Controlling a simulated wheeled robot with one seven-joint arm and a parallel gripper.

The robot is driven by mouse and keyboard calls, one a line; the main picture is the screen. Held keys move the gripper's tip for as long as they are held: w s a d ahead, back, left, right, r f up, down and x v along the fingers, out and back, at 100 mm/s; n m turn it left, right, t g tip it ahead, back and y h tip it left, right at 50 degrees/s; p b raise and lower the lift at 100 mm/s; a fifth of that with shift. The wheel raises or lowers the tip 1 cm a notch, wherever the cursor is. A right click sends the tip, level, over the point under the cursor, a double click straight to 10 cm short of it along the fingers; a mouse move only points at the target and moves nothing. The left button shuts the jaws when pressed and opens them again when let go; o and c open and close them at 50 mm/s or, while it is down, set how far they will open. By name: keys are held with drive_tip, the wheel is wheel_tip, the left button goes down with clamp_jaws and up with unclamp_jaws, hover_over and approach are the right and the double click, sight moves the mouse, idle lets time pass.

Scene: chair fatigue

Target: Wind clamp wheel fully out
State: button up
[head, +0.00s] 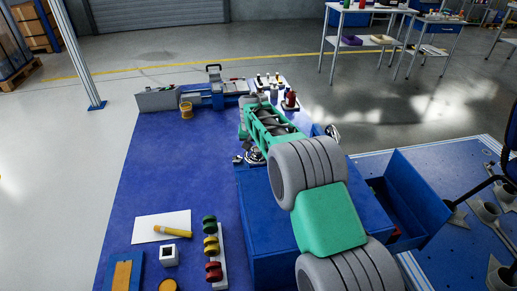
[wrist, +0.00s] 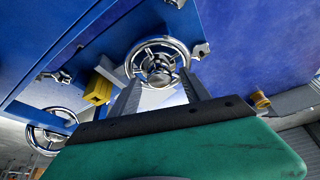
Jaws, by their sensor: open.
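A chrome spoked handwheel (wrist: 157,50) is near the top middle of the wrist view, on the blue surface. My gripper (wrist: 160,82) is open, with one finger on each side of the wheel's lower part; I cannot tell whether the fingers touch it. A second chrome handwheel (wrist: 50,130) shows at the lower left of the wrist view. Neither wheel is labelled, so I cannot tell for certain which is the clamp wheel. In the head view a chrome wheel (head: 256,155) is partly hidden by my arm, and another (head: 333,132) stands to its right.
A yellow block (wrist: 98,89) is left of the fingers in the wrist view. The blue bench (head: 165,165) carries a grey-blue vise (head: 205,94) at the back and a rack of coloured discs (head: 212,245) in front. An open blue drawer (head: 415,195) is at right.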

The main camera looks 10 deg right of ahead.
drive_tip(key=shift+f, duration=0.1)
drive_tip(key=shift+c, duration=0.2)
clamp_jaws()
idle(0.4)
